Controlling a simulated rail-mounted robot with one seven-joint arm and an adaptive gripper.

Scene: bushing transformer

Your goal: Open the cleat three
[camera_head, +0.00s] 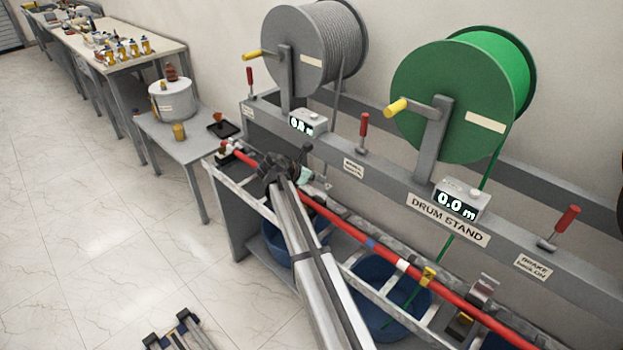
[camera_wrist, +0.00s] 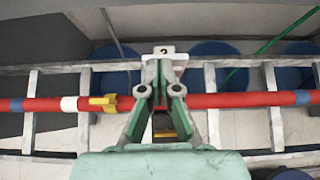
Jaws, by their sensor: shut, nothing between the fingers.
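My gripper (camera_head: 287,172) reaches down to the red cable (camera_head: 345,232) on the ladder-like tray (camera_head: 375,290). In the wrist view my gripper (camera_wrist: 163,95) is shut and empty, its fingers over the red cable (camera_wrist: 235,100). A white tag (camera_wrist: 164,50) stands just beyond the fingers; its numeral is not clear. A yellow part (camera_wrist: 165,133) shows below, between the fingers. The cleat there is mostly hidden by my gripper, and I cannot tell contact or whether it is open. Another cleat (camera_head: 482,290) at the right has its metal flap raised.
A grey drum (camera_head: 315,48) and a green drum (camera_head: 455,95) stand on the drum stand (camera_head: 448,220) behind the tray. Red brake levers (camera_head: 364,130) stick up from it. A yellow clip (camera_head: 428,277) sits on the cable. Blue bins (camera_head: 372,285) are under the tray. The left floor is mostly clear.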

